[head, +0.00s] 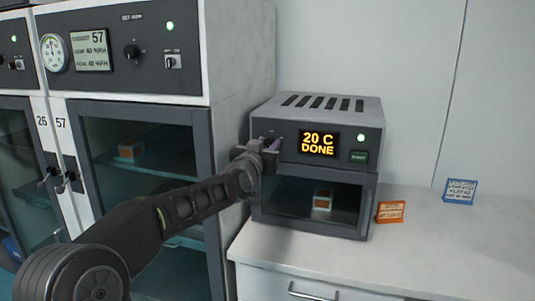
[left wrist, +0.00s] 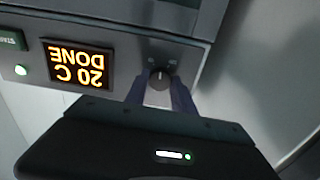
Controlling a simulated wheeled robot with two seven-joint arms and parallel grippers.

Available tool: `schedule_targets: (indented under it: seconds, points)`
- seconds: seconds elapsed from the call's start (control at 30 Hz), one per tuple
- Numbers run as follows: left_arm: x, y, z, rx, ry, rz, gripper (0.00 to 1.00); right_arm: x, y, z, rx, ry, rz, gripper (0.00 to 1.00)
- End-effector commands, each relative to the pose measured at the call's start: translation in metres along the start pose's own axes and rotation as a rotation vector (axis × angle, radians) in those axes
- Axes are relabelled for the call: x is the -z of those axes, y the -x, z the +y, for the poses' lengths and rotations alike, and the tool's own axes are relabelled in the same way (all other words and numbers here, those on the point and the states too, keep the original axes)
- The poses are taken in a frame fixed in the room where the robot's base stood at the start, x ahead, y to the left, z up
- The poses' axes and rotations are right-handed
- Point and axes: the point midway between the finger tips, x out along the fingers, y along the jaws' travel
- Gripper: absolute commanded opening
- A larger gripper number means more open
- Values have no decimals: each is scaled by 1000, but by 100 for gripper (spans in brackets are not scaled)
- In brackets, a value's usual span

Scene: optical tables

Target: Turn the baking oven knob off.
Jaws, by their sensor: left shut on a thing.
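The baking oven (head: 350,129) is a small grey box on the white bench, with a slotted top. Its display (head: 318,143) reads "20 C DONE", and a green light is lit at its right. My left gripper (head: 271,145) is at the left end of the oven's front panel and hides the knob in the head view. In the left wrist view the dark round knob (left wrist: 159,78) with a pale mark sits between the fingertips (left wrist: 160,90) of my left gripper, which is shut on it. That view shows the panel upside down. My right gripper is not in view.
A tall cabinet (head: 235,60) with glass doors stands close at the oven's left. Behind the oven's window is a small box (head: 322,200). An orange card (head: 391,211) and a blue card (head: 460,191) stand on the bench (head: 450,245), which is otherwise clear at right.

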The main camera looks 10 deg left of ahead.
Motion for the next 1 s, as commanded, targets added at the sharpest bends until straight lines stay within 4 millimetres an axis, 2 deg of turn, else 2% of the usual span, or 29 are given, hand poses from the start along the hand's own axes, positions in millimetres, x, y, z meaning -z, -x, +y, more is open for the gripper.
schedule_targets:
  seconds: [0.3,1.0]
  points:
    - [-3,0,0,0,300,-1,0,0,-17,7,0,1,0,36]
    - [-2,0,0,0,963,-1,0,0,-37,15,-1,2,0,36]
